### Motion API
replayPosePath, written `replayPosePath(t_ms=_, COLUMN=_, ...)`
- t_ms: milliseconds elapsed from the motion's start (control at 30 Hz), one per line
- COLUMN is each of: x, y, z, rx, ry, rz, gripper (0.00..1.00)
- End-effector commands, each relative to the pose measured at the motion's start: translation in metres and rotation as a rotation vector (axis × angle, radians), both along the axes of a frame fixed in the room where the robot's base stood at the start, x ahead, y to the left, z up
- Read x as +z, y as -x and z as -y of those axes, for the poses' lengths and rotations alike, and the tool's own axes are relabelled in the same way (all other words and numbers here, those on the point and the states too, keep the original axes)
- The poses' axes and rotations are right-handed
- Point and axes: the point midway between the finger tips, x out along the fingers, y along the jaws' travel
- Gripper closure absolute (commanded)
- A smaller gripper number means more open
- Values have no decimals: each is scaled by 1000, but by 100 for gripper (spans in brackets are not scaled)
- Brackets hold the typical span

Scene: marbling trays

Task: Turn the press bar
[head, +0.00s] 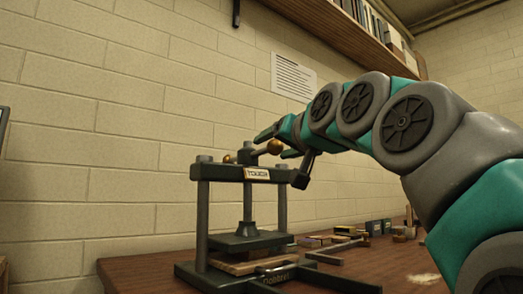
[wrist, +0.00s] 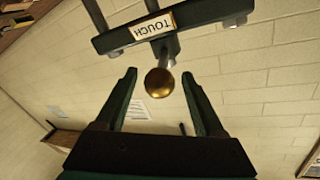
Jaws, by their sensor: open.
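The press bar (head: 259,152) lies across the top of a dark green screw press. A brass ball (head: 275,146) caps its near end, and another brass ball (head: 228,158) shows on the left. My gripper (head: 277,141) is open at the right-hand ball. In the wrist view, this brass ball (wrist: 160,82) appears between the open fingertips of my gripper (wrist: 158,75), with a gap on each side. Whether it is fully between them in depth I cannot tell. The press's top beam (wrist: 190,21) carries a label reading TOUCH (wrist: 152,26).
The press's base plate (head: 205,277) stands on a brown wooden table (head: 130,270). Small boxes and tools (head: 345,232) lie on the table behind and right of the press. A brick wall stands behind, with a pinned paper (head: 293,77) and a shelf (head: 345,35) above.

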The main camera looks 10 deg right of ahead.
Motion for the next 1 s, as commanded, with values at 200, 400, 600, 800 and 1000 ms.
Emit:
replayPosePath(t_ms=200, x=0, y=-24, z=-7, rx=-1, ry=1, rz=1, gripper=29)
replayPosePath(t_ms=400, x=-1, y=-32, z=-9, rx=-1, ry=0, rz=0, gripper=29)
replayPosePath(t_ms=600, x=-1, y=-32, z=-9, rx=-1, ry=0, rz=0, gripper=31)
replayPosePath(t_ms=800, x=-1, y=-32, z=-9, rx=-1, ry=0, rz=0, gripper=53)
replayPosePath(t_ms=1000, x=-1, y=-32, z=-9, rx=-1, ry=0, rz=0, gripper=76)
